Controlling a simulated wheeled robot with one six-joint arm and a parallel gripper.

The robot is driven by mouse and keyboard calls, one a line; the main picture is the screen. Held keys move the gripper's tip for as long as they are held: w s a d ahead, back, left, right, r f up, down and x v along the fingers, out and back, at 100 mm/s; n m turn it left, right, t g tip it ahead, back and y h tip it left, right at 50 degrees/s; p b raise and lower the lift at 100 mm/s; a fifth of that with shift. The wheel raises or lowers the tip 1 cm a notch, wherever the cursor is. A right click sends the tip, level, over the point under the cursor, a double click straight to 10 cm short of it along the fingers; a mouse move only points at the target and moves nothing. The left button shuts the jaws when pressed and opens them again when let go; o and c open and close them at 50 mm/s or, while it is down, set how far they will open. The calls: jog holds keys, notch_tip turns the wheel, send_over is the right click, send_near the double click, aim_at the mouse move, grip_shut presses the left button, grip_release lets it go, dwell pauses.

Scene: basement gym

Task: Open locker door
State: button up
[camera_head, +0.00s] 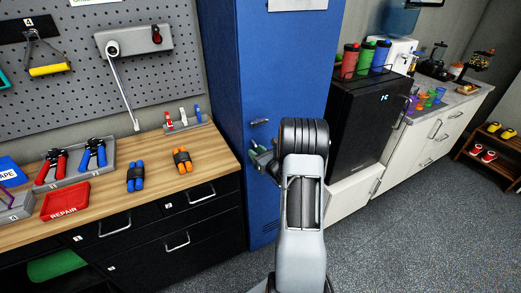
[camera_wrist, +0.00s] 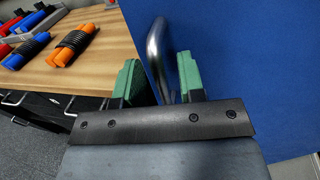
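The blue locker (camera_head: 285,70) stands in the middle of the head view, and its door looks closed. A small metal fitting (camera_head: 259,122) shows on the door just above my gripper (camera_head: 262,156). In the wrist view, a curved metal handle (camera_wrist: 155,48) rises from between the green fingertips of my gripper (camera_wrist: 160,85). The right finger seems close to or touching the bar; I cannot tell which. The blue door panel (camera_wrist: 255,70) fills the right of the wrist view. My arm hides the lower door.
The grey floor (camera_head: 425,235) at the right front is clear.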

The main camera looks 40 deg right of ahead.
jog(key=shift+w, duration=0.2)
jog(key=shift+c, duration=0.3)
grip_shut()
